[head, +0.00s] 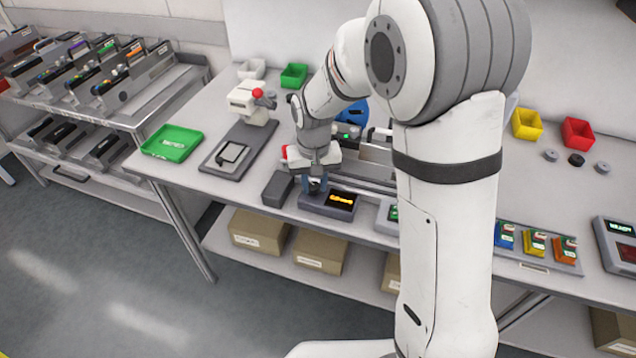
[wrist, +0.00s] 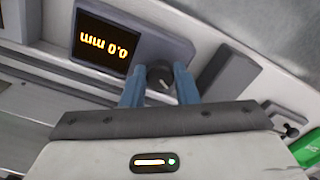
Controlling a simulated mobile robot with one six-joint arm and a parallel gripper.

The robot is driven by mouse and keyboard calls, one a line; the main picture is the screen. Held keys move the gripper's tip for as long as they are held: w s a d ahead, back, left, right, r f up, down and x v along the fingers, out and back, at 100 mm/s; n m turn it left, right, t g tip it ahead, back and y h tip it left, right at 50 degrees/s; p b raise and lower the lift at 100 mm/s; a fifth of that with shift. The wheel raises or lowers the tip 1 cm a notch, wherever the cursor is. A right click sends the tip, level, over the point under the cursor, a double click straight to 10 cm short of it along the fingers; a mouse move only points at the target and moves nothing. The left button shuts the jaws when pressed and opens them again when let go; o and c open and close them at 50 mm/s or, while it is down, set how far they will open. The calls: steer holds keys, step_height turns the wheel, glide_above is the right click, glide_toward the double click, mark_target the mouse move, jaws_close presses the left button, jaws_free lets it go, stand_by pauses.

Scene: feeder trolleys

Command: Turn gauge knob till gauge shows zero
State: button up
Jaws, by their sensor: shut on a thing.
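The gauge (head: 318,208) is a dark grey box near the front edge of the bench, with a black screen and orange digits. The gauge knob (wrist: 159,80) is a small dark round knob with a light mark, beside the screen. My gripper (wrist: 159,72) has its two blue fingers on either side of the knob and is shut on it. In the head view my gripper (head: 315,186) points down at the gauge's left end, and the knob is hidden there.
A dark grey block (head: 278,189) stands just left of the gauge; it also shows in the wrist view (wrist: 228,73). A rail fixture (head: 370,160) lies behind. A green tray (head: 172,143) and a grey stand (head: 238,148) are further left. Coloured boxes (head: 535,243) sit at right.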

mark_target(314, 186)
steer(key=shift+s+f, duration=0.1)
steer(key=shift+s, duration=0.05)
steer(key=o, duration=1)
steer(key=shift+r, duration=0.45)
step_height(314, 186, up, 7)
steer(key=shift+f, duration=0.1)
